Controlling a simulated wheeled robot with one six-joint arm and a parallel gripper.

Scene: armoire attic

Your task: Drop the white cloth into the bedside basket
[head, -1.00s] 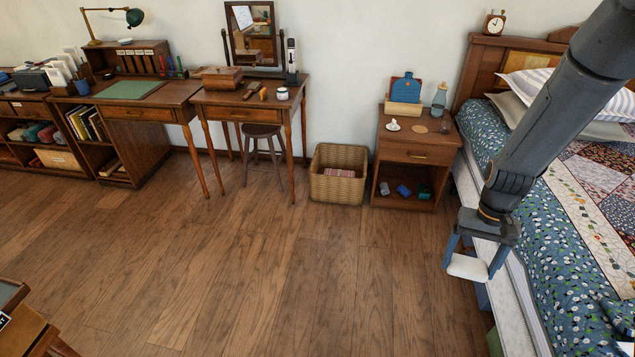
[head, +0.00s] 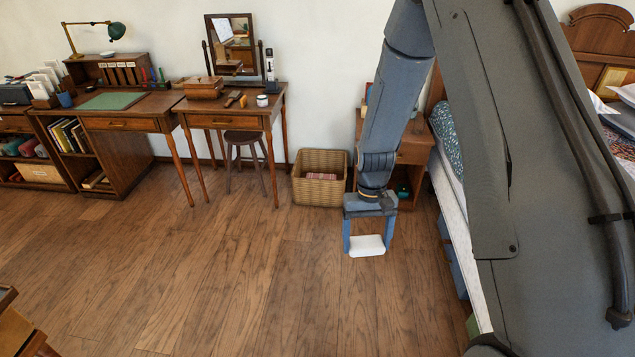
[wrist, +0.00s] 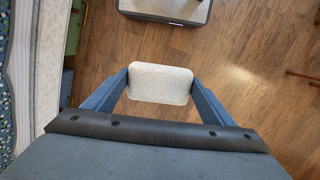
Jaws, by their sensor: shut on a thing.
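My gripper (head: 367,240) is shut on the white cloth (head: 367,246), a small folded block held between the two blue fingers. In the wrist view, the white cloth (wrist: 161,83) fills the gap between the fingertips, with wooden floor below it. The bedside basket (head: 320,190) is woven tan wicker and stands on the floor against the wall, left of my gripper in the head view. A red striped folded item (head: 321,176) lies inside it. The cloth is apart from the basket, in front and to the right of it.
The nightstand (head: 412,150) stands right of the basket, partly hidden by my arm. The bed (head: 449,205) runs along the right. A dressing table (head: 220,107) with a stool (head: 244,139) stands left of the basket. The floor (head: 230,260) in front is clear.

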